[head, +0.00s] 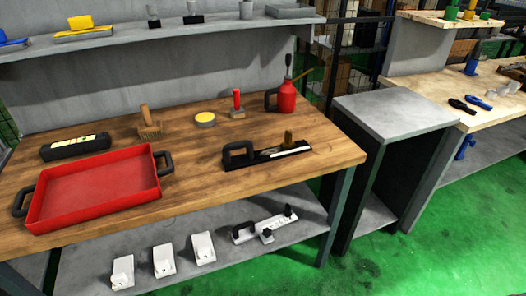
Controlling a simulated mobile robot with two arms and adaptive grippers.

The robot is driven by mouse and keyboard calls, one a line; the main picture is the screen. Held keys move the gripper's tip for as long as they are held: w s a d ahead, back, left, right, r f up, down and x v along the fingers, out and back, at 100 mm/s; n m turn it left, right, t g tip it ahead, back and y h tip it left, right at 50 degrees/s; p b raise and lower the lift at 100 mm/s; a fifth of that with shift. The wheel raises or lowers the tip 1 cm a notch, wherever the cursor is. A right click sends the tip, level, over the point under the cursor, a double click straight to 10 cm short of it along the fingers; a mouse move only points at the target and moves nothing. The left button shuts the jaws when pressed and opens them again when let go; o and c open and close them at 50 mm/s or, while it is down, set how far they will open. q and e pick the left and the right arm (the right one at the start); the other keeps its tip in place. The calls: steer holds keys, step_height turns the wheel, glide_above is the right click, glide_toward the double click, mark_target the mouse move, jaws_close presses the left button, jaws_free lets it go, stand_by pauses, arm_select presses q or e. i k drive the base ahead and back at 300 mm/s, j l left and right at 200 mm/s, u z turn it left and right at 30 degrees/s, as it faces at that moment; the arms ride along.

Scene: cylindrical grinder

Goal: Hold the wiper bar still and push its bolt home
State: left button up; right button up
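A dark, flat bar with a black loop handle (266,157) lies on the right part of the wooden bench; it may be the wiper bar. It has a pale strip along its top. A small brown upright piece (288,138) stands at its right part; I cannot tell whether this is the bolt. A white bar with black fittings (264,226) lies on the lower shelf and could also be the wiper bar. Neither of my grippers is in the head view.
A red tray (98,190) with black handles sits at the bench's left front. Behind stand a black case (75,147), a brush (149,128), a round tin (205,119), a red-handled tool (237,105) and a red oil can (286,98). The bench's front middle is clear.

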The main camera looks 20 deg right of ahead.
mark_target(288, 143)
steer(key=i+l, duration=0.2)
steer(key=l, duration=0.15)
steer(key=i+l, duration=0.15)
steer(key=l, duration=0.2)
steer(key=i+l, duration=0.2)
steer(key=l, duration=0.2)
steer(key=i+l, duration=0.2)
steer(key=l, duration=0.15)
